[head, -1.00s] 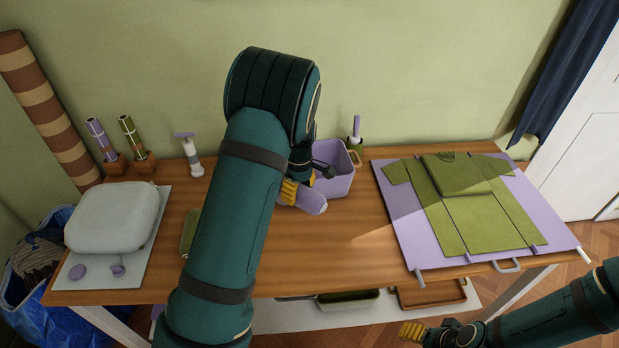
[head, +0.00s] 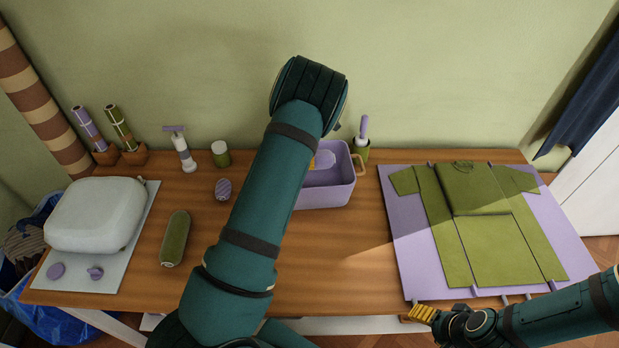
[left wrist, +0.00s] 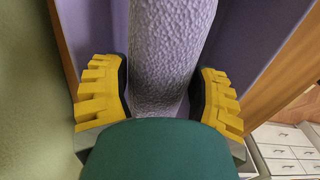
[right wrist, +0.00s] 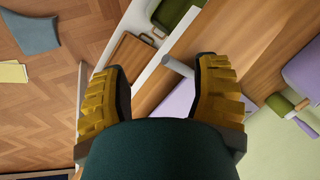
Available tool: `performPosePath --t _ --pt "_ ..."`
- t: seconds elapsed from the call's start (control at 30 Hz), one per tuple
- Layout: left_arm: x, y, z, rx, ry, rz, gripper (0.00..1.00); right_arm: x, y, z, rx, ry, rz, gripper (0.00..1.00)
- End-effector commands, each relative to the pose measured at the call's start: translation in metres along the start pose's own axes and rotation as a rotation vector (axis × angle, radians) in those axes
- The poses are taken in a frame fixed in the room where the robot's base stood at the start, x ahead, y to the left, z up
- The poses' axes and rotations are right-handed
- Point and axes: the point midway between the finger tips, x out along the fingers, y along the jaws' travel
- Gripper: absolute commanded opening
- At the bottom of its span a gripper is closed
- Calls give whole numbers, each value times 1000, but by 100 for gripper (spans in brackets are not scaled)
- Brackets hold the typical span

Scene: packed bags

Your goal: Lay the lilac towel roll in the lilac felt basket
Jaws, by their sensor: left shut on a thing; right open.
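The lilac towel roll (left wrist: 170,50) is pale and textured. In the left wrist view it lies between the yellow fingers of my left gripper (left wrist: 160,95), which is shut on it. Lilac walls of the felt basket (left wrist: 228,30) show on both sides of the roll. In the head view the basket (head: 335,195) stands at the back middle of the table, and one end of the roll (head: 325,159) shows at its opening. My left forearm hides most of the roll and gripper, so I cannot tell whether it touches the basket floor. My right gripper (head: 422,314) is open and empty at the table's front edge.
A grey case (head: 95,213) is at far left. An olive shirt (head: 480,220) lies on a lilac board (head: 410,255) at right. The table between is clear.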

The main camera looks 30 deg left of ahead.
Motion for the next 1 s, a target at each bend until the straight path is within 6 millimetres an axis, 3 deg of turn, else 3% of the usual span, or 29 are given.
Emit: performPosePath --t 0.2,0.57,1.0 --pt "39 0 -1 1 2 -1 24 1 0 0 0 0 0 62" --pt "78 0 -1 0 1 -1 24 3 1 0 -1 0 1 62" --pt "86 0 0 1 0 1 24 7 2 1 -1 0 1 62"
